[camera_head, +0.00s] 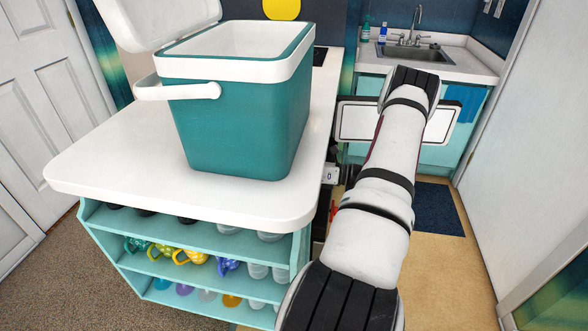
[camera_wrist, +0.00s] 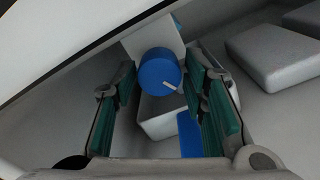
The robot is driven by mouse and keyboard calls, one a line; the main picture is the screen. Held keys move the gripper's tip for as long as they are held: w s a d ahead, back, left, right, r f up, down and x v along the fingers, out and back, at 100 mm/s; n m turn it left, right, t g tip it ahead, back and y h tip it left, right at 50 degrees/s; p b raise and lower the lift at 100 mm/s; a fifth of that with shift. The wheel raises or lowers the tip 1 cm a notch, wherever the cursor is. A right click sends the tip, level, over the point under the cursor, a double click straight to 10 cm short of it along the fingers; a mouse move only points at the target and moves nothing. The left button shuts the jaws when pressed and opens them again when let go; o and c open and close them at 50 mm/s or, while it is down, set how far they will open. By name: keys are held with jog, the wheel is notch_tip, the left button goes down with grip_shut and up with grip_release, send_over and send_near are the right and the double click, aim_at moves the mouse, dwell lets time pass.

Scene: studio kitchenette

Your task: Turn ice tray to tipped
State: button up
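In the wrist view, a blue round knob (camera_wrist: 155,69) with a short pale pointer mark sits on a light grey mount. It appears to belong to the ice tray, but I cannot make out the tray clearly. My gripper (camera_wrist: 160,80) is open, its teal-padded fingers to the left and right of the knob. Small gaps seem to show beside the knob; I cannot tell how deep it lies between the fingertips. In the head view my arm stretches away toward the back right, and the gripper itself is hidden.
In the wrist view, a pale bin (camera_wrist: 160,122) and a blue patch (camera_wrist: 189,135) lie below the knob, and a grey block (camera_wrist: 275,58) is at right. In the head view, a teal cooler (camera_head: 240,120) stands on the white counter (camera_head: 110,170), left of my arm.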

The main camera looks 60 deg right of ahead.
jog(key=v, duration=1.2)
dwell(0.3)
